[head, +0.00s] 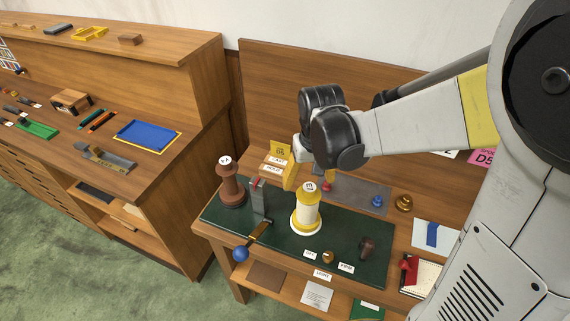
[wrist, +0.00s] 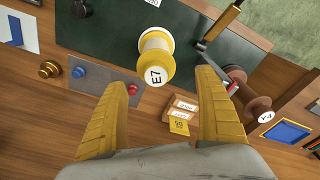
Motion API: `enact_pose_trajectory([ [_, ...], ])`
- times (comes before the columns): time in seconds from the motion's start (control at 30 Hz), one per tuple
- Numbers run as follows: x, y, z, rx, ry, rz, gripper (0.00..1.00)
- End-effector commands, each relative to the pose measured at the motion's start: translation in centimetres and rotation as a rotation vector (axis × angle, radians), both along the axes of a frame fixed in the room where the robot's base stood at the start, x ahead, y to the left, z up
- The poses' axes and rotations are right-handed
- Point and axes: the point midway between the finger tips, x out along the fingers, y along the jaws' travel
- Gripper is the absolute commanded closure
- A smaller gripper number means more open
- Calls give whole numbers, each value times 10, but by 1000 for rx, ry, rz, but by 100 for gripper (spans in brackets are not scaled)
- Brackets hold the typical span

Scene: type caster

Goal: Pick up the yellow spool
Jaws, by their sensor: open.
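The yellow spool (head: 306,212) stands upright on the dark green mat (head: 270,262) on the wooden bench. It has a yellow core, white parts and a white top label. In the wrist view the spool (wrist: 156,58) shows its label "E7" and lies ahead of the fingers, between their lines. My gripper (wrist: 170,100) is open and empty, with yellow fingers spread apart. In the head view my gripper (head: 291,178) hangs above and behind the spool, apart from it; the arm's wrist partly hides it.
A grey panel (head: 358,192) with red and blue knobs lies behind.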

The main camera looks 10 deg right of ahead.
Motion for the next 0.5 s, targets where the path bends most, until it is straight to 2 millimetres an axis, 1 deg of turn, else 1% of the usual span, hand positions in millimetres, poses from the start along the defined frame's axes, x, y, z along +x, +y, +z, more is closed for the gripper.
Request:
enact_pose_trajectory([
  [0.03, 1, 0, -12, 0, 0, 0, 19],
  [0.1, 3, 0, -25, 0, -1, 0, 19],
  [0.2, 5, 0, -39, 0, -1, 0, 19],
  [0.37, 6, -1, -51, 0, -2, 0, 19],
  [0.5, 8, -4, -72, 0, -2, -1, 19],
])
